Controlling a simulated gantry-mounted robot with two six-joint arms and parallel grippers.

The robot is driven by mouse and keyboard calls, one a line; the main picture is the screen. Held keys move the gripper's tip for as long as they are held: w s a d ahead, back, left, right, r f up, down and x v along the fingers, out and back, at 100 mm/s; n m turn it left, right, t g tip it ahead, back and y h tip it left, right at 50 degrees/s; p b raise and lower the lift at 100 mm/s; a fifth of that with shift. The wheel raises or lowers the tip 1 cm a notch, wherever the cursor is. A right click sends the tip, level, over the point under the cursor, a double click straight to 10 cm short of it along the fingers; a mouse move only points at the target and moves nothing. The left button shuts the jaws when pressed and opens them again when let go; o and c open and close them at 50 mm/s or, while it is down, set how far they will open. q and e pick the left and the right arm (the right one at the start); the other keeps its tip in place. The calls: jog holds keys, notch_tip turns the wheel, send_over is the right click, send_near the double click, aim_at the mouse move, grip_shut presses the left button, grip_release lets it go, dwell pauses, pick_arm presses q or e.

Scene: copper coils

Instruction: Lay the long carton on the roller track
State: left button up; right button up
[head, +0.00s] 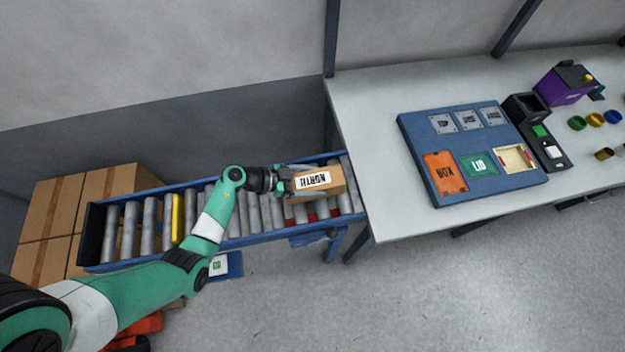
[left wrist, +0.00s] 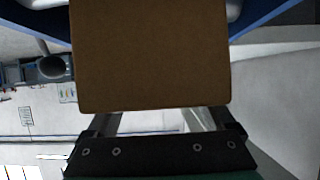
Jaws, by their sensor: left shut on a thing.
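The long carton (head: 331,180) is brown with a white label reading NORTH. In the head view it lies over the right part of the roller track (head: 150,222), which has grey rollers, one yellow roller and a blue frame. My left gripper (head: 290,181) is shut on the carton's left end. In the left wrist view the carton (left wrist: 150,55) fills the upper middle, between the fingers. Whether the carton touches the rollers cannot be told. Some red shows at the rollers beneath it. My right gripper is not in view.
A grey table (head: 370,130) adjoins the track's right end. It carries a blue board (head: 415,135) with coloured plates, a purple box (head: 562,88) and several small coloured rings. Stacked brown cartons (head: 50,215) stand by the track's left end. The floor in front is mostly clear.

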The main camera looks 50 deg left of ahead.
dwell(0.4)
pick_arm(q)
jog(key=shift+r+p, duration=0.1)
jog(key=shift+p, duration=0.35)
jog(key=shift+f+p, duration=0.25)
jog(key=shift+p, duration=0.05)
dwell(0.4)
jog(key=shift+f, duration=0.2)
dwell(0.7)
jog(key=o, duration=1.5)
jog(key=p+v, duration=0.4)
jog(key=v, duration=0.7)
jog(key=shift+s+a, duration=0.2)
jog(key=shift+s, duration=0.1)
